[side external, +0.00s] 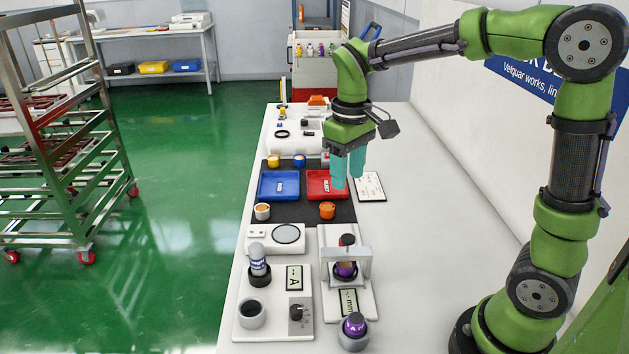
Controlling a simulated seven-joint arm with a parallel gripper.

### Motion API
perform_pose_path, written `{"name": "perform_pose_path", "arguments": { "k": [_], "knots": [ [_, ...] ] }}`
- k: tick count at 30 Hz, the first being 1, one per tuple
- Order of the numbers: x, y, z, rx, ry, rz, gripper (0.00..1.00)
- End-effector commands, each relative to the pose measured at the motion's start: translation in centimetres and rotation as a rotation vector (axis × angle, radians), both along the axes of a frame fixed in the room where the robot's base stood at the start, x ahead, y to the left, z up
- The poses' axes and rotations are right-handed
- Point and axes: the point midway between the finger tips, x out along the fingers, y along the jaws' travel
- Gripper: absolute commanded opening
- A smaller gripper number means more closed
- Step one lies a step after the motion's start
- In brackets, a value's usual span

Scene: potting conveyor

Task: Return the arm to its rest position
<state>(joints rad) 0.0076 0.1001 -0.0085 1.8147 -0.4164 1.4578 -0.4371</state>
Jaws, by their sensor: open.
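My green arm reaches over the white bench from the right. My gripper (347,177) has two teal fingers pointing down, open and with nothing seen between them. It hangs above the right side of the red tray (318,182) and hides part of it. I cannot tell its exact height above the tray.
A blue tray (278,186) lies left of the red one on a dark mat (285,212), with small orange and white cups around. Nearer stand a press-like fixture (345,262), a meter panel (272,312) and a purple-topped part (354,326). The bench's right side is mostly clear.

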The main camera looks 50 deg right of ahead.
Motion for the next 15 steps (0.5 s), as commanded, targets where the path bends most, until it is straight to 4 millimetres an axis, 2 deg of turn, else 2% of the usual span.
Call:
{"name": "perform_pose_path", "arguments": {
  "k": [12,15],
  "knots": [
    [0.3,0.0,-0.1,-0.001,-0.018,-0.025,0.47],
    [-0.6,0.5,-0.9,0.024,-0.052,-0.081,0.47]
  ]
}}
